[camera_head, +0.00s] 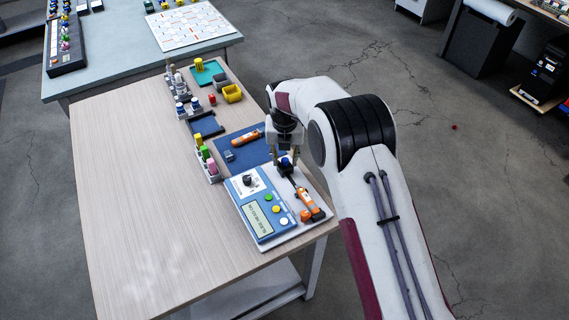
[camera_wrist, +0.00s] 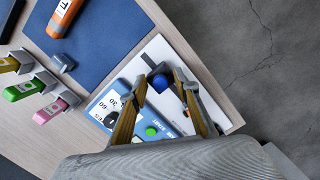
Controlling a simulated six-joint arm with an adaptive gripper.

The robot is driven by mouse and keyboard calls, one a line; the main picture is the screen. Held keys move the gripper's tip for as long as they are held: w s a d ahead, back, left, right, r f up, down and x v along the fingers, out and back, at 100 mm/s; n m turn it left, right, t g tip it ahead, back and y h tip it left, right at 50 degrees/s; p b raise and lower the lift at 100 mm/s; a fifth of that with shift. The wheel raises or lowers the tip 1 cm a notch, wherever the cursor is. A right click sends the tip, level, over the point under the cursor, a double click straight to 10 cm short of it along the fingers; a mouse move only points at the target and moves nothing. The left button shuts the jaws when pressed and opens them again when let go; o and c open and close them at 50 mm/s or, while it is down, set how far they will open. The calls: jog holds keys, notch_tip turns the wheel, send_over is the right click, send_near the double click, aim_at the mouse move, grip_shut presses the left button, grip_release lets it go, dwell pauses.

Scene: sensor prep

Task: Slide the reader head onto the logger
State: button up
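A blue-topped piece (camera_head: 285,162), which looks like the reader head, sits at the far end of the white base; its blue knob (camera_wrist: 160,82) also shows in the wrist view. My gripper (camera_head: 287,168) points down over it. In the wrist view its fingertips (camera_wrist: 164,88) stand on either side of the knob, with a gap visible on the right, so it looks open. An orange logger (camera_head: 308,205) lies on the white base nearer the front, in line with a dark strip. Another orange device (camera_wrist: 66,14) lies on the blue mat. My fingers partly hide the reader head's lower part.
A blue reader box (camera_head: 259,222) with a dial and coloured buttons stands left of the logger. The blue mat (camera_wrist: 100,35) lies behind it, with a small grey-blue block (camera_head: 229,155). Coloured pieces stand in a rack (camera_wrist: 45,84). The table's left side (camera_head: 130,190) is clear.

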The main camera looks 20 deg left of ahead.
jog(key=shift+c, duration=0.5)
jog(key=c, duration=0.7)
jog(key=shift+s+d, duration=2.3)
dwell(1.1)
jog(key=o, duration=0.8)
jog(key=shift+r, duration=0.15)
notch_tip(320, 180, up, 7)
dwell(1.0)
